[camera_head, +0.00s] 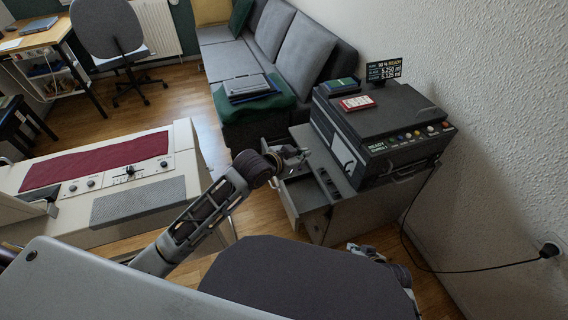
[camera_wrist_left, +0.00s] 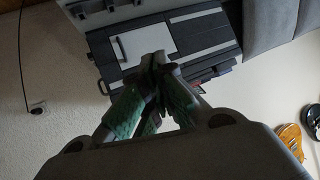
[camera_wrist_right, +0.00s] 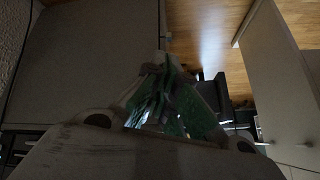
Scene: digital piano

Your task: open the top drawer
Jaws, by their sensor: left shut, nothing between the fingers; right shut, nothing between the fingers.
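A grey cabinet (camera_head: 350,213) stands under a dark printer-like machine (camera_head: 375,130) by the right wall. Its top drawer (camera_head: 289,207) stands out toward the left in the head view, with part of its inside showing. My left gripper (camera_head: 298,155) is shut and empty, above the drawer's far end. In the left wrist view its closed fingers (camera_wrist_left: 155,65) overlap a dark body with a pale panel; contact cannot be told. My right gripper (camera_head: 358,248) is shut and empty, low by the cabinet's near side. Its fingers also show in the right wrist view (camera_wrist_right: 165,75).
A cream console (camera_head: 195,160) with a red cloth strip stands left of the cabinet. A grey sofa (camera_head: 235,60) and green-covered ottoman (camera_head: 255,103) lie behind. A black cable (camera_head: 450,270) runs to a wall socket. Wooden floor (camera_head: 185,95) is open between.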

